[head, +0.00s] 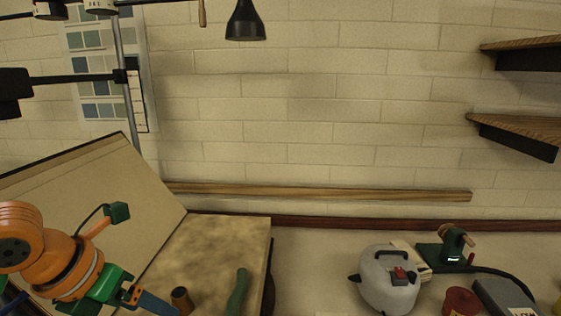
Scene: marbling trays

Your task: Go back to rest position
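My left arm, orange with green parts, comes in at the lower left. My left gripper (143,299) is at the bottom edge of the head view, with a blue finger-like part pointing right. The frame cuts it off, so I cannot tell whether it is open or holds anything. A short brown cylinder (181,300) stands just right of it. A green handle-shaped item (237,293) is further right, on or in front of a mottled tan board (222,241). My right gripper is not in view.
A large beige panel (120,190) leans behind my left arm. At the lower right are a grey rounded canister (388,284), a green device (452,254), a red pot (461,302) and a dark grey box (503,294). A black lamp (245,22) hangs above; wooden shelves (522,125) jut out right.

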